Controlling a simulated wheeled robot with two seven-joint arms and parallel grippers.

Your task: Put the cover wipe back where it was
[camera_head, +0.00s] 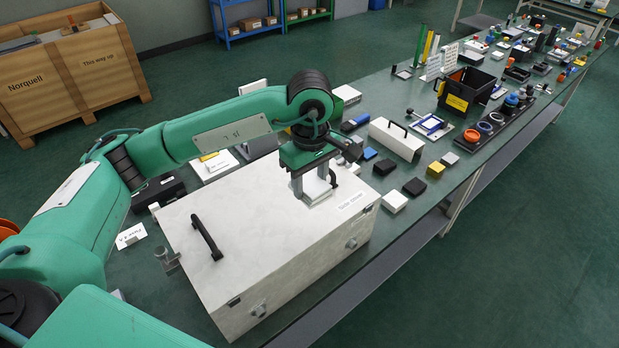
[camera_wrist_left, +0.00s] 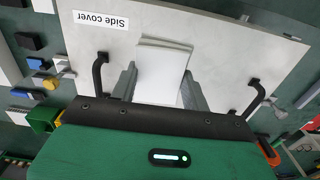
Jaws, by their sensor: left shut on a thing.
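The cover wipe, a white block-like pad (camera_head: 317,192), is at my left gripper on top of the large pale side cover (camera_head: 245,235). My left gripper (camera_head: 312,184) points down with its two grey fingers shut on the wipe. In the left wrist view the wipe (camera_wrist_left: 162,68) lies between the fingers (camera_wrist_left: 160,92), against or just above the cover (camera_wrist_left: 225,55); I cannot tell whether it touches. The cover has two black handles (camera_head: 207,238), one on each side of the gripper, and a "Side cover" label (camera_head: 355,200). My right gripper is out of view.
A white box with a black handle (camera_head: 396,139) stands beyond the cover. Small blocks, including a yellow one (camera_head: 435,169) and a white one (camera_head: 394,201), lie to the right. A black bin (camera_head: 467,89) stands farther back. A metal post (camera_head: 163,256) stands left of the cover.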

